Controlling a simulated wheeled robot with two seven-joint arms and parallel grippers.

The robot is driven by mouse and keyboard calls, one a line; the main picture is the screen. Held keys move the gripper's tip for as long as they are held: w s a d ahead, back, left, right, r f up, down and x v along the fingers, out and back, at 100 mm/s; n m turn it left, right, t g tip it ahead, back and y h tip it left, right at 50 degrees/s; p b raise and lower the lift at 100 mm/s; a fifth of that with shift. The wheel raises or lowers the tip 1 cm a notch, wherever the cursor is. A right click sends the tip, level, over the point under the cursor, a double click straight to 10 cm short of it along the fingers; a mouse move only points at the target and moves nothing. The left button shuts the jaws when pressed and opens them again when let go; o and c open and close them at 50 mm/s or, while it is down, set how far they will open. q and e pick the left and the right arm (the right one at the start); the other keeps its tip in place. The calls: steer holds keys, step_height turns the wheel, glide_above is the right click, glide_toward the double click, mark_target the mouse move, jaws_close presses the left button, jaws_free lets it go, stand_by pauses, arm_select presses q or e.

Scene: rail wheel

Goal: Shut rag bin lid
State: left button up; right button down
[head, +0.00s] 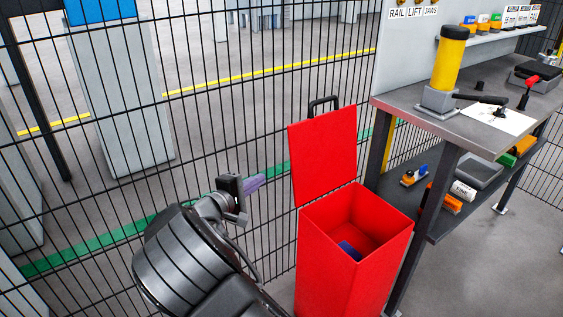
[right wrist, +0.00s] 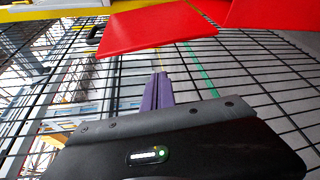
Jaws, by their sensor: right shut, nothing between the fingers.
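The red rag bin (head: 325,272) stands open on the floor in the head view, with a blue item (head: 349,251) inside. Its flat red lid (head: 324,155) stands raised above the bin's back left side, with a black handle (head: 323,102) at its top. My right gripper (head: 255,183) is shut and empty, left of the lid and apart from it. In the right wrist view its purple fingers (right wrist: 160,88) are together, below the lid (right wrist: 155,28) in the picture. Part of the red bin (right wrist: 270,10) shows at the upper right there. My left gripper is not in view.
A black wire fence (head: 200,130) runs behind the bin and my right arm.

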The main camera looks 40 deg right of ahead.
steer(key=r, duration=0.1)
steer(key=r+h, duration=0.1)
steer(key=r+m, duration=0.1)
steer(key=shift+s+d+h, duration=0.25)
steer(key=shift+d+h, duration=0.05)
steer(key=shift+d, duration=0.05)
steer(key=x, duration=1)
steer(key=shift+f+b, duration=0.15)
steer(key=shift+b, duration=0.25)
